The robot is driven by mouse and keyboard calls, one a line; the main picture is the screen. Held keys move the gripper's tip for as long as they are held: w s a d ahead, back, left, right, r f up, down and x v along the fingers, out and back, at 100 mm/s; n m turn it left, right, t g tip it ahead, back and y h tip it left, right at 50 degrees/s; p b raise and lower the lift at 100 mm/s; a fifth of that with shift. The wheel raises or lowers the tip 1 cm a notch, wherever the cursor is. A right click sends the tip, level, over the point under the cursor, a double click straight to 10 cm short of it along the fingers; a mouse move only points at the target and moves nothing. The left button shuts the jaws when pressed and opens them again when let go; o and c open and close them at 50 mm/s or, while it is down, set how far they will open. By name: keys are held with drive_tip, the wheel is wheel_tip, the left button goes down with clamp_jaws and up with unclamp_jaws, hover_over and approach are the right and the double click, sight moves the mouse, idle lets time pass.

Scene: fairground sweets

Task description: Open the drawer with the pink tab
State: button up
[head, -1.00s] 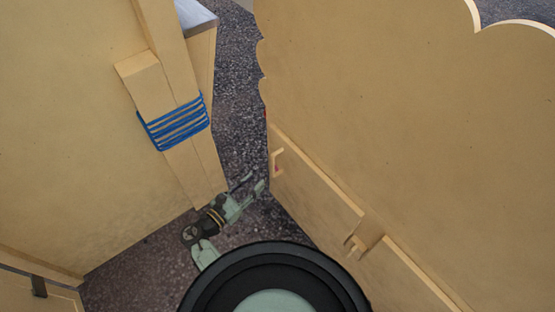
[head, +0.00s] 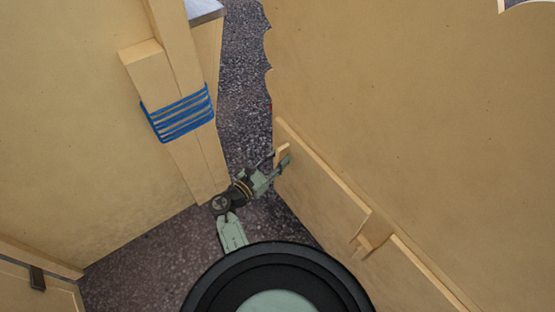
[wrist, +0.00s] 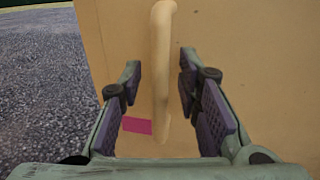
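The drawer (head: 325,192) is a pale wooden front low on the panel at right in the head view, and looks shut. Its upright, rounded wooden handle (wrist: 160,50) stands in the middle of the wrist view; the handle (head: 284,150) also shows in the head view. The pink tab (wrist: 137,125) is on the drawer front just left of the handle's lower end; I cannot make it out in the head view. My gripper (head: 276,166) is open at the handle, with one finger on each side of it and visible gaps between.
To the left stands a wooden panel with a post bound in blue cord (head: 180,114). Dark speckled floor (head: 150,262) lies clear between the two panels.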

clamp_jaws()
idle(0.7)
